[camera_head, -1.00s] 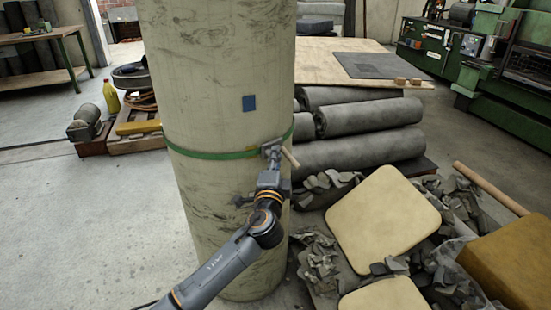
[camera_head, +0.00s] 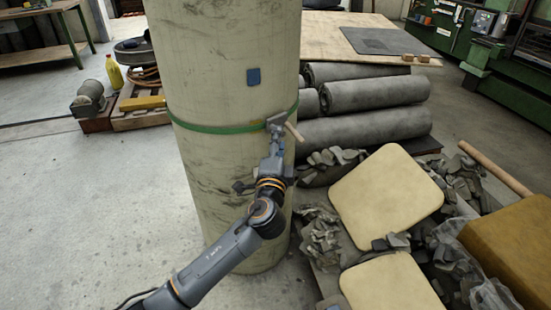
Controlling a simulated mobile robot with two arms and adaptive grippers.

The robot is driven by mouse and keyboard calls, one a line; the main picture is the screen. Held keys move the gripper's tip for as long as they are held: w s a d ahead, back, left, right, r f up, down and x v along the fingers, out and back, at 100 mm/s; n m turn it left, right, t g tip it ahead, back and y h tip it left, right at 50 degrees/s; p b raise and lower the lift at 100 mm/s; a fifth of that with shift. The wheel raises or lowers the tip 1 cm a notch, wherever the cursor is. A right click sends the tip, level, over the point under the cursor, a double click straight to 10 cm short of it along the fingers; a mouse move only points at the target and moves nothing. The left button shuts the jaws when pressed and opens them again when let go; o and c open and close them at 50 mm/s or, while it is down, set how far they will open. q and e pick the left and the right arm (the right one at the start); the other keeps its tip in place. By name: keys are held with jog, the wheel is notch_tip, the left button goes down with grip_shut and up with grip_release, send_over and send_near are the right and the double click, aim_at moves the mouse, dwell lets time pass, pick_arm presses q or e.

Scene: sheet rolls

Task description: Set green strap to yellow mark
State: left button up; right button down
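The two are clearly apart. I cannot make out a yellow mark with certainty. My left gripper (camera_head: 277,124) is at the strap's right front, where a grey fitting and a short wooden handle (camera_head: 294,131) stick out. The fingers are small and overlap the fitting, so I cannot tell whether they are closed on it. My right gripper is not in view.
Grey rolls (camera_head: 374,92) lie stacked behind on the right. Cream pads (camera_head: 386,196), grey scraps (camera_head: 324,236) and a brown block (camera_head: 512,245) cover the floor at right. A yellow bottle (camera_head: 114,74) and a pallet (camera_head: 140,120) stand at left. The left front floor is clear.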

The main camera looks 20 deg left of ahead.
pick_arm(q)
jog(key=v, duration=0.8)
jog(key=shift+s, duration=0.1)
